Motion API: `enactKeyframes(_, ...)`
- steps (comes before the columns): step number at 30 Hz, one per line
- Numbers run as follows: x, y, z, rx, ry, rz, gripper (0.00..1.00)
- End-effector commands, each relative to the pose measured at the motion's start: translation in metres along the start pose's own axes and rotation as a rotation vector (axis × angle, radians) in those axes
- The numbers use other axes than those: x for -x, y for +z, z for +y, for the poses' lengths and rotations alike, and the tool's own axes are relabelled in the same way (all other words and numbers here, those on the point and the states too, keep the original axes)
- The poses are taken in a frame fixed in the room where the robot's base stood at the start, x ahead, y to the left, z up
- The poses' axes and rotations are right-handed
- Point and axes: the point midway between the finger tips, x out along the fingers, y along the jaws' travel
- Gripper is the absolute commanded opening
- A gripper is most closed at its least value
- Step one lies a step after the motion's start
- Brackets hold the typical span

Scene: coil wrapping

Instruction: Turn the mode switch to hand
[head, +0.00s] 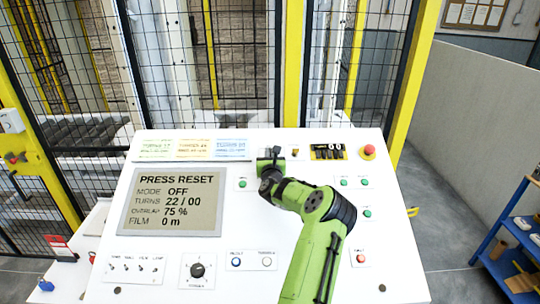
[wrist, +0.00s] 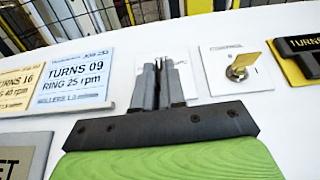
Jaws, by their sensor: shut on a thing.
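My gripper (head: 270,154) is at the upper middle of the white control panel (head: 290,275), between the coloured cards and a small key switch. In the wrist view its grey fingers (wrist: 165,82) are close together in front of a white label plate (wrist: 146,64), shut on the mode switch. The switch knob itself is hidden by the fingers, and its pointing direction cannot be seen. The display (head: 172,202) on the panel's left reads PRESS RESET, MODE OFF, TURNS 22 / 00, OVERLAP 75 %, FILM 0 m.
A key switch with a brass key (wrist: 240,66) is close to the right of the fingers. Beyond it are a yellow-black block (head: 328,152) and a red mushroom button (head: 368,152). A black knob (head: 197,270) and several buttons sit lower. Mesh fencing (head: 240,60) stands behind.

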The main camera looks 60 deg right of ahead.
Motion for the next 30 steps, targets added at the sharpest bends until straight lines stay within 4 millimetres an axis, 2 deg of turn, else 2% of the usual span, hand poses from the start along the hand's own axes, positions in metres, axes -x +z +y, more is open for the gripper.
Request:
enactKeyframes(8, -0.001, -0.002, -0.005, 0.059, 0.125, -0.006, 0.0)
enactKeyframes(21, -0.003, 0.004, -0.012, 0.218, 0.48, -0.007, 0.0)
enactKeyframes(30, -0.005, 0.004, -0.014, 0.281, 0.621, -0.004, 0.0)
